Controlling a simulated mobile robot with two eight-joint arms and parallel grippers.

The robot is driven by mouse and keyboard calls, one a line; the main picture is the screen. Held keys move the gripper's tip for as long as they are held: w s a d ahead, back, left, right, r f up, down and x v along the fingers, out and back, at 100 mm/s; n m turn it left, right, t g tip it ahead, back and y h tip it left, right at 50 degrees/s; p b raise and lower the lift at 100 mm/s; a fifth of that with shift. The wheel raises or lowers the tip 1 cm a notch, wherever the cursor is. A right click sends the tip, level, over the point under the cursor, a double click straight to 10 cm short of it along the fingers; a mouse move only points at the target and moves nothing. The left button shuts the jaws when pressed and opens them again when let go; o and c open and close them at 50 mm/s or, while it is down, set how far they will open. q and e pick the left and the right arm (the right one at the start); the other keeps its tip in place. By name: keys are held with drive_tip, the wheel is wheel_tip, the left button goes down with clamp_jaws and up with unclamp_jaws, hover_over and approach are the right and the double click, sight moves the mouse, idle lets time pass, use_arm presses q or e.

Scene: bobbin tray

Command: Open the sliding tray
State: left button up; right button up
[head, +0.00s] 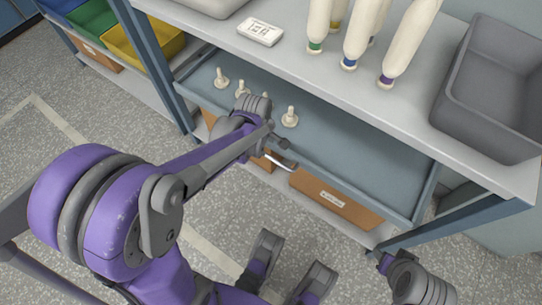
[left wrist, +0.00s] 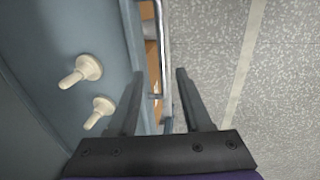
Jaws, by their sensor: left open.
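The sliding tray (head: 350,150) is a blue-grey shallow tray under the tabletop. Several cream bobbins or pegs stand in it, such as one peg (head: 290,117); two show in the left wrist view (left wrist: 88,68). A thin silver handle bar (head: 287,165) runs along the tray's front. My left gripper (head: 278,150) is at the front of the tray by the handle. In the left wrist view its two fingers (left wrist: 160,100) are open, with the handle bar (left wrist: 162,50) running between them; I cannot tell whether they touch it. Part of my right arm shows at the bottom right; its gripper is unclear (head: 386,263).
The tabletop (head: 290,62) above holds a grey bin (head: 490,90), several cream cones with coloured tips and a white labelled card (head: 261,32). Cardboard boxes (head: 335,200) stand on a shelf below. Coloured bins (head: 140,45) stand at the upper left. The floor in front is clear.

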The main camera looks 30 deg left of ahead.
sight(270, 157)
use_arm(q)
drive_tip(key=f+b, duration=0.1)
drive_tip(key=f, duration=0.2)
drive_tip(key=w+f+b, duration=0.1)
drive_tip(key=f, duration=0.2)
drive_tip(key=f+b, duration=0.1)
drive_tip(key=f, duration=0.2)
drive_tip(key=shift+w+d+f, duration=0.1)
drive_tip(key=shift+w+f, duration=0.05)
drive_tip(key=shift+w, duration=0.1)
clamp_jaws()
idle(1.0)
